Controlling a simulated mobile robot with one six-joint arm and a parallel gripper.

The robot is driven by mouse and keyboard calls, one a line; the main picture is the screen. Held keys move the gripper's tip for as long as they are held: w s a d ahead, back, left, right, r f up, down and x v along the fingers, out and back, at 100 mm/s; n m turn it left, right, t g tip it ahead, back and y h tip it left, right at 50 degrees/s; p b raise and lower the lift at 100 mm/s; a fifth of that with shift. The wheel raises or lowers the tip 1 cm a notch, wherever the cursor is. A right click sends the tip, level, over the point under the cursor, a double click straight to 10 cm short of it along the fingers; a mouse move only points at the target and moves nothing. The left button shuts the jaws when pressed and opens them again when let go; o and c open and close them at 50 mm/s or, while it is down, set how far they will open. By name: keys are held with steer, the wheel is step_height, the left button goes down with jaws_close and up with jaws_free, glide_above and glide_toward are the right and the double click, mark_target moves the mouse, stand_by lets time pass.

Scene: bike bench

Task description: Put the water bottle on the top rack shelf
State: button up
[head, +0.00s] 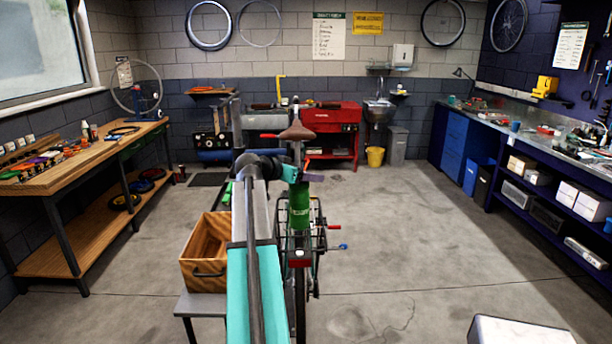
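A green bottle-like thing (300,206), likely the water bottle, shows upright in the middle of the head view, in line with the bicycle. My gripper (294,173) is at the far end of my arm, just above and slightly left of it. I cannot tell whether they touch. The fingers are too small and partly hidden, so I cannot tell if they are open or shut. I cannot tell which shelf is the top rack shelf.
The bicycle with its brown saddle (297,132) stands right of my arm. A wooden crate (196,270) sits left of my arm on a grey stand (200,304). A wooden workbench (85,162) lines the left, a blue bench (455,145) the right.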

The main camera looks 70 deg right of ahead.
steer(key=shift+r, duration=0.15)
steer(key=shift+w+a, duration=0.15)
steer(key=shift+a, duration=0.15)
steer(key=b+v, duration=0.3)
steer(key=v, duration=0.8)
steer(key=shift+a+r, duration=0.15)
steer(key=shift+r, duration=0.05)
